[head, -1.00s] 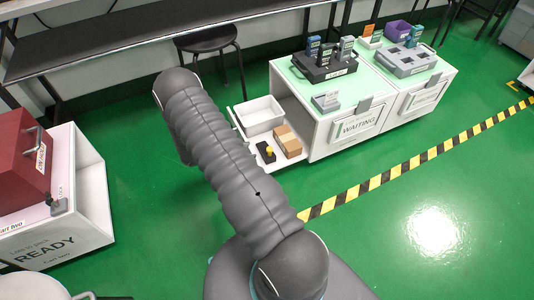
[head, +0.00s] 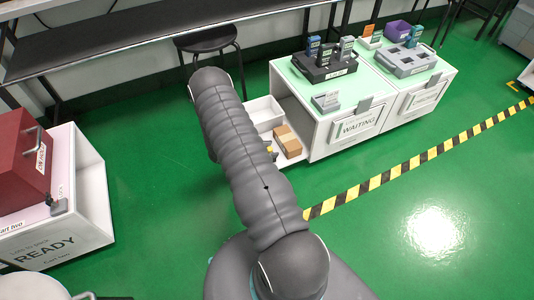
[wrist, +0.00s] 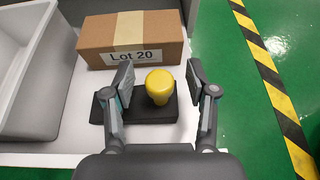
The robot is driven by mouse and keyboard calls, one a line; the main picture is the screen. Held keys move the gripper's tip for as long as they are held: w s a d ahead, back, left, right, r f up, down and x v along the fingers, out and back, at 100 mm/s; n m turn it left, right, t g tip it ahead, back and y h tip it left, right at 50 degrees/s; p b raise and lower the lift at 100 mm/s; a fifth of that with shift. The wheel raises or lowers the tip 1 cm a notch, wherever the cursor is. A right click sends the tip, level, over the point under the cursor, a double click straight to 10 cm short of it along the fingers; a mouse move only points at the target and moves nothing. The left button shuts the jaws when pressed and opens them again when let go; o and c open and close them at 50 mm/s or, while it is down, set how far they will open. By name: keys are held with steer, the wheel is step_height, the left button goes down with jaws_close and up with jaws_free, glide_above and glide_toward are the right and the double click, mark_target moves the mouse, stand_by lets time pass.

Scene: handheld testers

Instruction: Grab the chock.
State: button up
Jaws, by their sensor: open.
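The chock (wrist: 159,88) appears to be the black block with a round yellow knob on top, lying on a white shelf in the wrist view. In the head view only a sliver of it (head: 271,151) shows beside my arm. My gripper (wrist: 160,77) is open, with one finger to the left and one to the right of the yellow knob in the picture. I see a gap on both sides of the knob. How far the fingertips are above the black base is hard to tell. My arm hides the gripper in the head view.
A cardboard box marked "Lot 20" (wrist: 132,38) stands just behind the chock. A grey-white bin (wrist: 28,70) is at the left. The white shelf (wrist: 75,130) ends near a green floor with a yellow-black stripe (wrist: 275,85). The WAITING cart (head: 330,135) stands right of the shelf.

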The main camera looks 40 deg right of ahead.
jaws_close()
steer(key=shift+r, duration=0.15)
